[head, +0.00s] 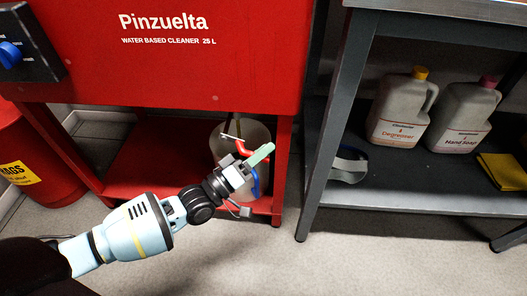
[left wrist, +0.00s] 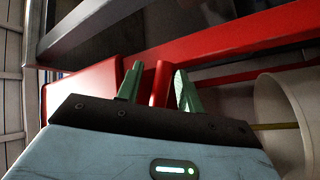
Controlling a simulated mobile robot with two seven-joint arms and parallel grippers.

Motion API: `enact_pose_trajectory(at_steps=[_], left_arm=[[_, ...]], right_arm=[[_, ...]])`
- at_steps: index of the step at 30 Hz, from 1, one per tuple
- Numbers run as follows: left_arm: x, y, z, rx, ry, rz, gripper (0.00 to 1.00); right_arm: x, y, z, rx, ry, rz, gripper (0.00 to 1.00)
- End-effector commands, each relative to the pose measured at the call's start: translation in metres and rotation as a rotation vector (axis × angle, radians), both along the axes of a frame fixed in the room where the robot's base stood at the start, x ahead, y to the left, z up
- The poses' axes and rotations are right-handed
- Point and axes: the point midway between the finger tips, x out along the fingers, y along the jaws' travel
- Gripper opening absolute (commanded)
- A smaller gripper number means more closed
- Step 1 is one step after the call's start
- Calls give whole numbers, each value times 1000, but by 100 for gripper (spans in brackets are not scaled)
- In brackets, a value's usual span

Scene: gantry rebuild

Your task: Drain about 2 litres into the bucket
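The red tank (head: 200,65), lettered "Pinzuelta water based cleaner 25 L", fills the top left of the head view. A whitish bucket (head: 217,145) stands under its right side, partly hidden by my left gripper; its pale round wall shows at the right of the left wrist view (left wrist: 295,110). My left gripper (head: 258,158) is in front of the bucket, beside a red lever (head: 245,149). In the left wrist view, a red bar, likely that lever (left wrist: 160,84), stands between the two green fingers with gaps visible. Contact cannot be told. My right gripper is out of view.
A grey shelf unit (head: 325,140) at the right holds two jugs, Degreaser (head: 400,112) and Hand Soap (head: 463,118), and a yellow cloth (head: 503,171). A red rags bin (head: 30,155) stands at the left. The floor in front is clear.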

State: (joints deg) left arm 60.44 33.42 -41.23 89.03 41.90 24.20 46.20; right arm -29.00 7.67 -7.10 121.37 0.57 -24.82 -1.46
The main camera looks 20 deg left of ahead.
Motion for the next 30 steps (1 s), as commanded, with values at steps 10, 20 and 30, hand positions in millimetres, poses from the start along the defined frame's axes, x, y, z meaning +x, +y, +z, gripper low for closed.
enact_pose_trajectory(at_steps=[10, 20, 30], left_arm=[[5, -3, 1, 1, 1, 0, 37], [4, -3, 1, 1, 1, 0, 0], [5, -5, 4, -64, -16, 0, 0]], right_arm=[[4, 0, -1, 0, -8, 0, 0], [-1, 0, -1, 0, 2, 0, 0], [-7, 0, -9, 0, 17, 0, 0]])
